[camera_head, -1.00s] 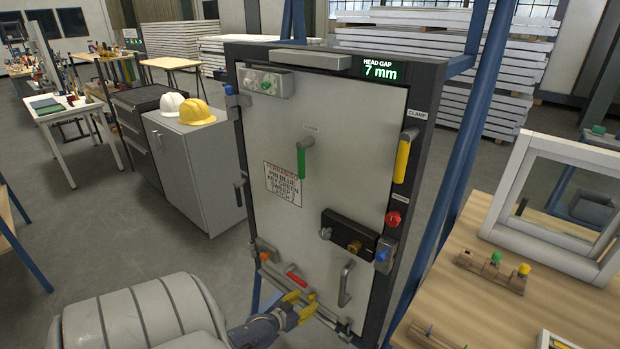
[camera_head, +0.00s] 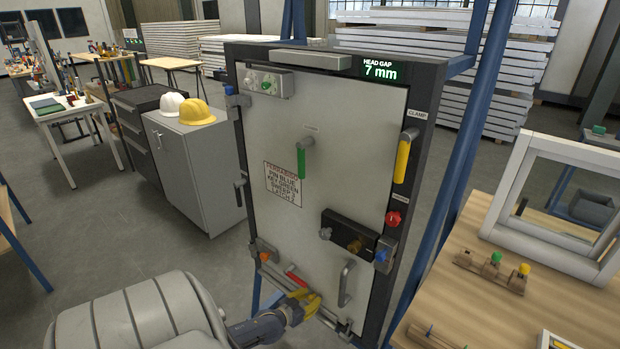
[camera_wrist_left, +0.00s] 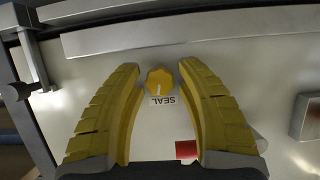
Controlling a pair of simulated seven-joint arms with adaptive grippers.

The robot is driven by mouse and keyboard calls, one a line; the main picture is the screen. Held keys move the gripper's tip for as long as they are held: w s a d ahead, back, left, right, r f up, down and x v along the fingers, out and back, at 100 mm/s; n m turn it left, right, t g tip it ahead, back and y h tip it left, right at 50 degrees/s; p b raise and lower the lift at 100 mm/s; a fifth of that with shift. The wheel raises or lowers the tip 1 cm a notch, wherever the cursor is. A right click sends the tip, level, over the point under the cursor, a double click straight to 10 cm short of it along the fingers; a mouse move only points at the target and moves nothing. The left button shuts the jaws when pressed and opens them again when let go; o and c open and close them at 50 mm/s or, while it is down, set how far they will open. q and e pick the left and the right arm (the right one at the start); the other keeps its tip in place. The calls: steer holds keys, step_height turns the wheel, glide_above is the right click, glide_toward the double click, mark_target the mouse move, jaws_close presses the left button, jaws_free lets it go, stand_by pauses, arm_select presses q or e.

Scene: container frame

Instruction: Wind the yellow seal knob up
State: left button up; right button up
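The yellow seal knob (camera_wrist_left: 160,82) shows in the left wrist view, with a pale pointer line on its face and the upside-down word SEAL beside it. My left gripper (camera_wrist_left: 160,68) is open, with one yellow finger on each side of the knob. Small gaps show between the knob and both fingers; I cannot tell the depth of the fingertips relative to it. In the head view my left gripper (camera_head: 309,298) is low at the panel (camera_head: 330,120), and its fingers hide the knob. My right gripper is not in view.
A red handle (camera_head: 297,279) is just above left of the gripper, and a grey pull handle (camera_head: 346,283) is to its right. A bottom rail runs below. A black block with a brass knob (camera_head: 354,245) sits higher. The display (camera_head: 382,71) reads 7 mm.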

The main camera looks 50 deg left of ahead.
arm_select(q)
jaws_close()
steer(key=shift+n+h, duration=0.6)
steer(key=shift+n, duration=0.3)
steer(key=shift+o, duration=2.1)
jaws_free()
